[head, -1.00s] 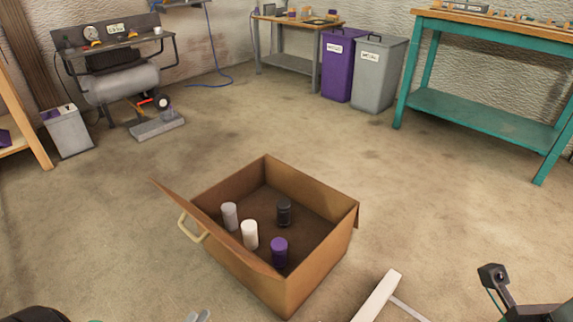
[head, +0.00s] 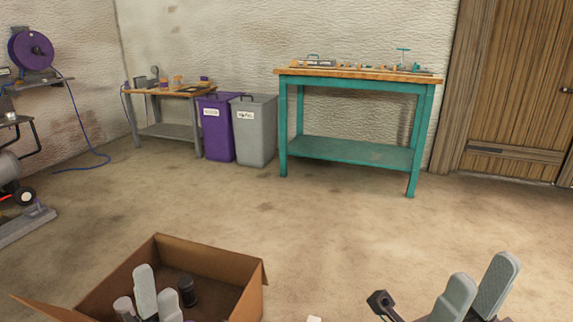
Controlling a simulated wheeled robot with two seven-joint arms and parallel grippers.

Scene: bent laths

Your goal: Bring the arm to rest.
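My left gripper (head: 156,279) shows its two pale grey fingers raised in front of the cardboard box, tips apart and nothing seen between them. My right gripper (head: 487,266) is at the lower right, pointing up, with its fingertips apart and empty. It stands over bare floor in the view, clear of the box. No bent lath can be made out clearly.
An open cardboard box (head: 253,293) stands on the floor at the lower left, holding a black cylinder (head: 188,291) and a grey one (head: 124,306). A teal workbench (head: 350,152), a purple bin (head: 217,130) and a grey bin (head: 254,132) stand behind. The middle floor is clear.

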